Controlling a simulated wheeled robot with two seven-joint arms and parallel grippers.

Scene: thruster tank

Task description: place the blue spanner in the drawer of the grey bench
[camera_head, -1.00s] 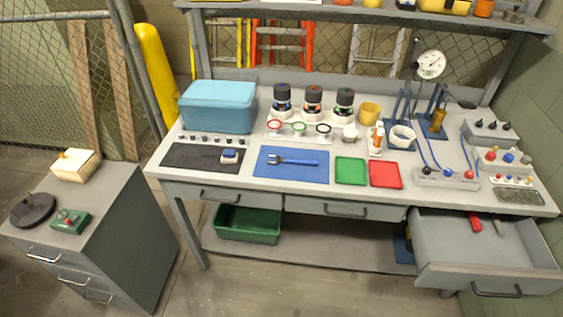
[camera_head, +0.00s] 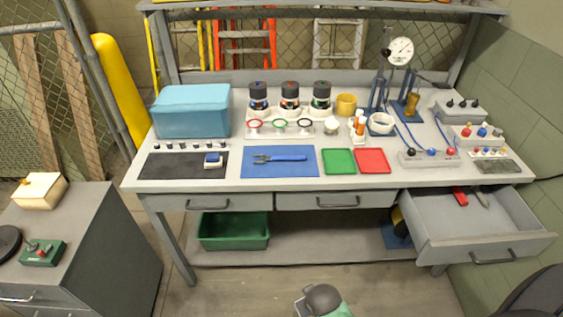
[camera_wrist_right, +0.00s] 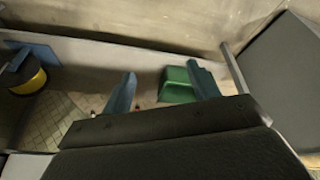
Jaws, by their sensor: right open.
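The blue spanner (camera_head: 281,158) lies flat on the blue mat (camera_head: 258,171) on top of the grey bench (camera_head: 300,184), its open jaw pointing left. The bench's right drawer (camera_head: 483,246) is pulled open. A red-handled tool (camera_head: 460,197) and a grey tool (camera_head: 482,199) lie inside it near the back. My right gripper (camera_wrist_right: 163,88) is open and empty in the right wrist view, well away from the spanner. The spanner does not show in that view. My left gripper is not in view.
Green (camera_head: 338,161) and red (camera_head: 372,161) trays sit right of the mat. A dark mat with a small device (camera_head: 213,160) is left of it. Bottles (camera_head: 290,97) and rings stand behind. A green bin (camera_head: 233,231) is on the lower shelf. A side cabinet (camera_head: 95,240) stands left.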

